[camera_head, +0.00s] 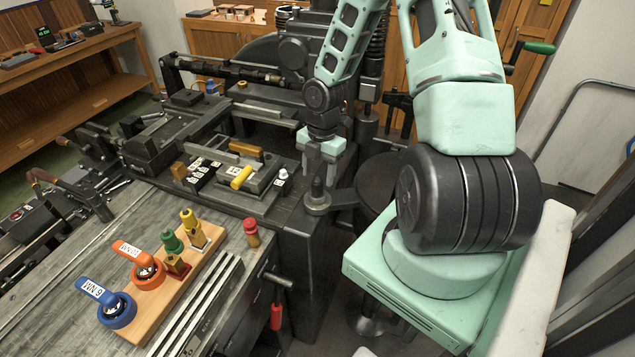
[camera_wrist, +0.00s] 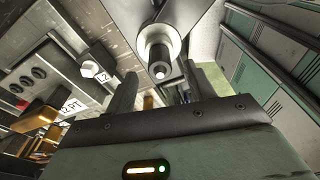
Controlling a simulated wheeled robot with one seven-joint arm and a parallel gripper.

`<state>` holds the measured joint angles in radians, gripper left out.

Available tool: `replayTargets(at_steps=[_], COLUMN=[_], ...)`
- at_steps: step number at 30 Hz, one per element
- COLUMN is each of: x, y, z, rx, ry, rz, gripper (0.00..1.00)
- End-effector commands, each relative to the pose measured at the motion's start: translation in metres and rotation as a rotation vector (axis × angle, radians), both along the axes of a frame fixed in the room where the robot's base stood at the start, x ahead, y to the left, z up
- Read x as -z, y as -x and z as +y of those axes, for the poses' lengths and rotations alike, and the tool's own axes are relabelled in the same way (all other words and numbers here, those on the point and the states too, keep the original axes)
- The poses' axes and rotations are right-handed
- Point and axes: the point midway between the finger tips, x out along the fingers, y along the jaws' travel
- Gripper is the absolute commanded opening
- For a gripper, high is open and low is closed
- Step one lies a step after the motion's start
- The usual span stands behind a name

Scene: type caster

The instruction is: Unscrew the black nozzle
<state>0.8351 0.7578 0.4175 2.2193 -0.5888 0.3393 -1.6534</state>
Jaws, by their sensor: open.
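The black nozzle (camera_head: 317,188) stands upright on a round grey base at the end of a dark arm, at the right side of the machine. In the wrist view the nozzle (camera_wrist: 160,70) appears as a dark cylinder with a bright tip, in a pale round collar. My gripper (camera_head: 323,166) points down just above the nozzle, with its fingers apart. In the wrist view my gripper (camera_wrist: 163,88) has one finger on each side of the nozzle's tip. The fingers look empty, and I cannot tell whether either touches the nozzle.
A wooden board (camera_head: 150,308) on the front bench holds a blue ring tool (camera_head: 117,311), an orange ring tool (camera_head: 147,272), a green-topped item (camera_head: 173,245) and a yellow-topped item (camera_head: 192,222). A red container (camera_head: 251,232) stands nearby.

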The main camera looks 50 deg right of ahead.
Motion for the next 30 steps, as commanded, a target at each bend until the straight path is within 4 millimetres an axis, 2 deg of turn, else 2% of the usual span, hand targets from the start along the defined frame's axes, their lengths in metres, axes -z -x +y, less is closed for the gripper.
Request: replayTargets(at_steps=[3,9,19,20,25,26,27,30], x=[0.018,0.035,0.038,0.038,0.038,0.038,0.038,0.038], y=[0.001,0.0,0.001,0.001,0.001,0.001,0.001,0.001], z=[0.003,0.004,0.004,0.004,0.004,0.004,0.004,0.004], rx=[-0.003,-0.001,-0.001,-0.001,-0.001,-0.001,-0.001,-0.001], ry=[-0.002,0.001,0.001,0.001,0.001,0.001,0.001,0.001], rz=[0.003,0.0,0.0,0.0,0.0,0.0,0.0,0.0], gripper=[0.54,0.54,0.54,0.51,0.04,0.04,0.25,0.0])
